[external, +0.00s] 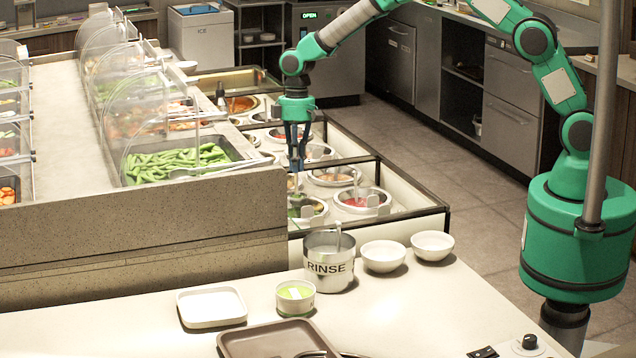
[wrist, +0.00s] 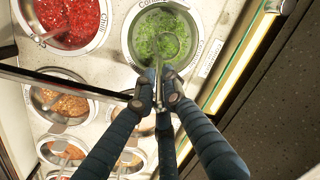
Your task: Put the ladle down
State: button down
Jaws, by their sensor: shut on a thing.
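My gripper (external: 293,168) points down over the front left of the sauce wells; it also shows in the wrist view (wrist: 157,92). It is shut on the ladle (wrist: 158,68), whose handle runs up between the fingers. The ladle's round bowl lies in or just over the green sauce in the steel well (wrist: 133,40); whether it touches the bottom cannot be told. In the external view the green well (external: 321,216) is partly hidden by its label. The red sauce well (wrist: 104,30) is beside it, with a utensil of its own.
Several other wells sit behind, with a dark divider bar (wrist: 60,82) between rows. A clear-guarded food counter (external: 150,140) is to the left. On the front counter are a RINSE pot (external: 328,268) with a handle sticking out, white bowls (external: 383,257), a cup (external: 295,304) and a tray (external: 240,345).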

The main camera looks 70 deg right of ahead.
notch_tip(320, 180, up, 9)
jog(key=s+a+n+p, duration=0.1)
jog(key=s+a+n, duration=0.1)
jog(key=s+a, duration=0.65)
jog(key=s+a+n+p, duration=0.2)
jog(key=s+a, duration=0.4)
jog(key=a, duration=0.6)
jog(key=s+a+n+p, duration=0.15)
jog(key=s+a, duration=0.35)
jog(key=s, duration=0.5)
jog(key=s+a+n+g+h, duration=0.1)
jog(key=s+a+n, duration=0.3)
jog(key=s, duration=0.6)
jog(key=s+a+n+p, duration=0.1)
jog(key=s+a, duration=0.5)
jog(key=s, duration=0.4)
jog(key=shift+w+d+f, duration=0.1)
jog(key=shift+f, duration=1.05)
jog(key=shift+w+f, duration=0.1)
jog(key=shift+f, duration=1.05)
